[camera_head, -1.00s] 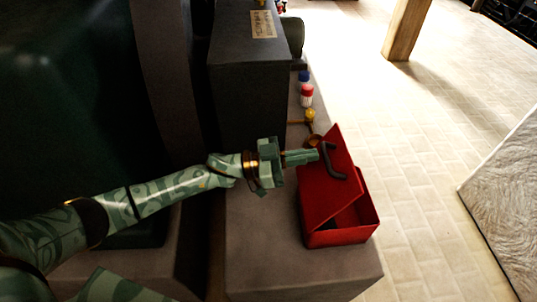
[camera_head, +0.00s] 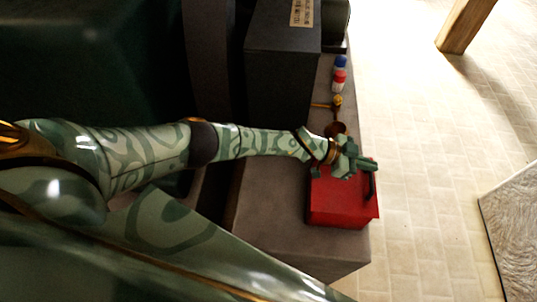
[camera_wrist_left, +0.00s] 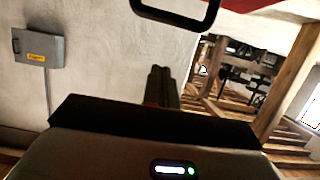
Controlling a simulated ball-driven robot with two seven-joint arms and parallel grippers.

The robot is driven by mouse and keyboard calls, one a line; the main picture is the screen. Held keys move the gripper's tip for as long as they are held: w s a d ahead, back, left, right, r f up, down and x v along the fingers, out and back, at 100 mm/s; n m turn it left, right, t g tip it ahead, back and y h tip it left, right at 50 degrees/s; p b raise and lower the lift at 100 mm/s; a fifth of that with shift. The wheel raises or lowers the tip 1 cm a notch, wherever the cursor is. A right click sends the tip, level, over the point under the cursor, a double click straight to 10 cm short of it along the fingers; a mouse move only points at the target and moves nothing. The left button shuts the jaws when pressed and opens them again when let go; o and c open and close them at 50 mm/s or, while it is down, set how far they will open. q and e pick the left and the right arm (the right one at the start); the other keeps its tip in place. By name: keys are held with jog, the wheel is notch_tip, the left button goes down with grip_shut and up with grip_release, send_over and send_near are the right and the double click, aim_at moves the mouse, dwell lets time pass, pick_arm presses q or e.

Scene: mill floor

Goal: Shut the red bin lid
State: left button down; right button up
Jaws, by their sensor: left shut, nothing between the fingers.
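The red bin (camera_head: 338,212) stands on the grey ledge. Its red lid (camera_head: 335,188) lies low over the box, and no opening shows from above. I cannot tell whether a small gap is left at its right edge. The lid's dark handle (camera_head: 372,186) is at the right side. My left gripper (camera_head: 371,164) is shut and empty, over the lid's far edge and close to the handle. In the left wrist view the shut fingers (camera_wrist_left: 162,88) point below the dark handle (camera_wrist_left: 180,16), with a strip of red lid (camera_wrist_left: 245,4) above. My right gripper is not seen.
Beyond the bin on the ledge (camera_head: 270,225) are a brown round cup-like thing (camera_head: 335,128), a yellow-topped item (camera_head: 337,101) and red and blue capped containers (camera_head: 339,77). A dark box (camera_head: 283,75) stands left of them. Pale floor (camera_head: 420,150) is open at the right.

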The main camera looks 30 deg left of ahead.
aim_at(364, 184)
pick_arm(q)
jog(key=f, duration=0.1)
jog(key=d+b, duration=0.1)
jog(key=f+b, duration=0.1)
jog(key=shift+w+d+f, duration=0.3)
jog(key=shift+f, duration=0.05)
jog(key=shift+w+d+f+b, duration=0.15)
jog(key=shift+d+f+b, duration=0.2)
jog(key=shift+f+b, duration=0.15)
jog(key=shift+r, duration=0.1)
